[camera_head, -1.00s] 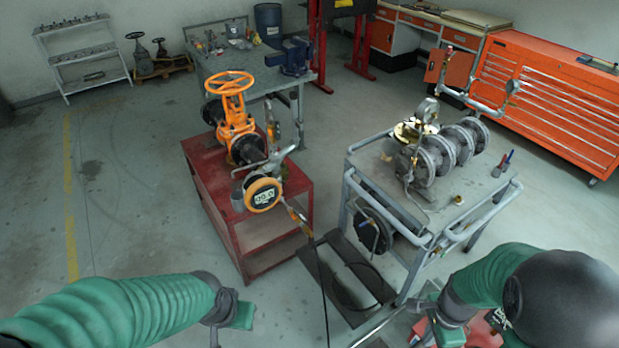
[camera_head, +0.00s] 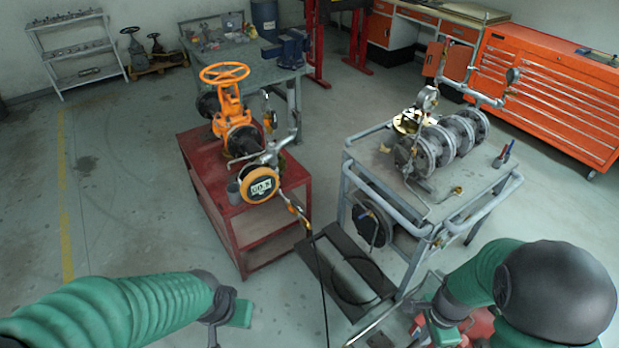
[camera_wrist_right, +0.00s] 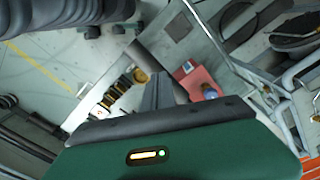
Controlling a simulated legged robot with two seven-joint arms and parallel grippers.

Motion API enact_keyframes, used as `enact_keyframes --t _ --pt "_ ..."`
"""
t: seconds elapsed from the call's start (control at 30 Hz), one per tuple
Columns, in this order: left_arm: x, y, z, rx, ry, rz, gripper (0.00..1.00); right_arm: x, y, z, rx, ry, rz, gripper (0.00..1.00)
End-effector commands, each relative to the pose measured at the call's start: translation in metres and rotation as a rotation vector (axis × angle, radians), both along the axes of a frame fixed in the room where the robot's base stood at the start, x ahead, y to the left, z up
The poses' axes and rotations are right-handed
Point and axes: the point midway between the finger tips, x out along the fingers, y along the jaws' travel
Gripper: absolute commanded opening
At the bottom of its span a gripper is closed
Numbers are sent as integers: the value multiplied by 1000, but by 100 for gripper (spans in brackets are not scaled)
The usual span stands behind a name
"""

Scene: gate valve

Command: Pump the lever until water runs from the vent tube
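A red pump body (camera_head: 478,325) is at the bottom right of the head view, partly hidden by my right arm. It also shows red in the right wrist view (camera_wrist_right: 203,84). A thin pale metal bar (camera_head: 366,332), possibly the lever, lies left of it. My right gripper (camera_head: 437,322) is beside the pump; its hold is hidden. A dark finger (camera_wrist_right: 158,92) shows in the wrist view. My left gripper (camera_head: 230,312) is apart from everything, at bottom centre-left. An orange valve (camera_head: 229,103) with a round gauge (camera_head: 259,185) stands on the red cart. No running water is visible.
The red cart (camera_head: 240,222) stands centre-left. A grey-framed bench (camera_head: 465,196) with flanged fittings (camera_head: 437,146) stands right of it. A black frame (camera_head: 335,262) and a dark hose lie on the floor between. The floor at left is clear.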

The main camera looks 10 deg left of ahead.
Motion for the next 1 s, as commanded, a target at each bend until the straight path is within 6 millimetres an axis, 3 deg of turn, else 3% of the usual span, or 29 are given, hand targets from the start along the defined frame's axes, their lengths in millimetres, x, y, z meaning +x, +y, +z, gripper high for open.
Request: enact_keyframes --t 0.03,0.5,0.83,1.0 --pt "0 0 -10 0 0 0 0 0 0 -12 -1 0 -1 0" --pt "0 0 -54 0 0 0 0 -1 0 -73 1 2 0 0" --pt "0 0 -45 0 0 0 0 -1 0 -64 0 0 0 0" --pt "0 0 -10 0 0 0 0 0 0 -29 0 0 -1 0"
